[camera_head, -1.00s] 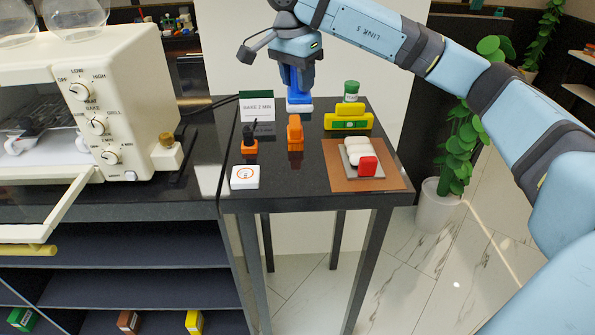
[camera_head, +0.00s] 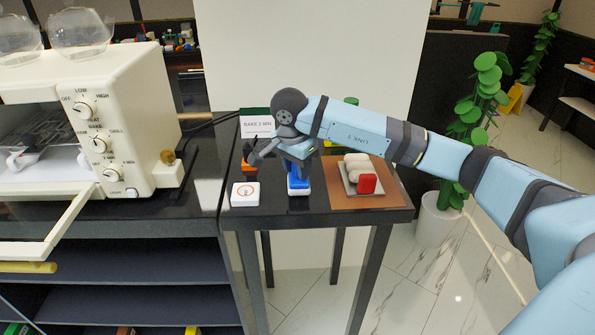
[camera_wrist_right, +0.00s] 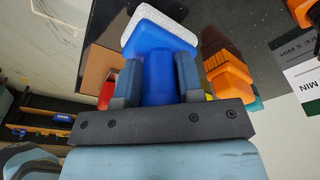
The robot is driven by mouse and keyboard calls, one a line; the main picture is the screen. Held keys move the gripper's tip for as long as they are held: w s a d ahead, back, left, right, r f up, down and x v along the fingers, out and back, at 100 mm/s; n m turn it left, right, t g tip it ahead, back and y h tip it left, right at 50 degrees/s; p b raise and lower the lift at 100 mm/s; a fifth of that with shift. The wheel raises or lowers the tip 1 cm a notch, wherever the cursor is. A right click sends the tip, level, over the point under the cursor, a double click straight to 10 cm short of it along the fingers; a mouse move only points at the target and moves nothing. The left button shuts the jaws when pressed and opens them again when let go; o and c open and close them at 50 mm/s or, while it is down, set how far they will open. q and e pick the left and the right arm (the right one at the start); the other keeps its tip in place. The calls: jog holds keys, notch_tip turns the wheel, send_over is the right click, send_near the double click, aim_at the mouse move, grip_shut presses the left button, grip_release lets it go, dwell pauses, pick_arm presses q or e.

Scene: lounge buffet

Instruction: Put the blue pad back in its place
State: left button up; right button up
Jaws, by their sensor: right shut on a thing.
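The blue pad (camera_head: 299,183) has a blue grip and body over a white underside. My right gripper (camera_head: 298,163) is shut on its grip, with a finger on each side in the right wrist view (camera_wrist_right: 159,78). That view shows the pad's blue body and speckled white face (camera_wrist_right: 165,22) beyond the fingers. The pad is near the front of the small black table (camera_head: 320,215), between a white timer-like block (camera_head: 245,194) and a brown mat (camera_head: 385,200). I cannot tell whether it touches the table. My left gripper is not in view.
A grey tray (camera_head: 351,187) with white rolls and a red block (camera_head: 367,183) lies on the mat. A sign (camera_head: 257,126), an orange item (camera_head: 249,169) and a green-topped item (camera_head: 351,101) stand behind, partly hidden by my arm. The open toaster oven (camera_head: 130,100) is left.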

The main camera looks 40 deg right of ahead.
notch_tip(320, 180, down, 2)
jog(key=shift+f, duration=0.1)
jog(key=o, duration=0.5)
jog(key=shift+f, duration=0.1)
jog(key=o, duration=0.4)
jog(key=shift+r, duration=0.2)
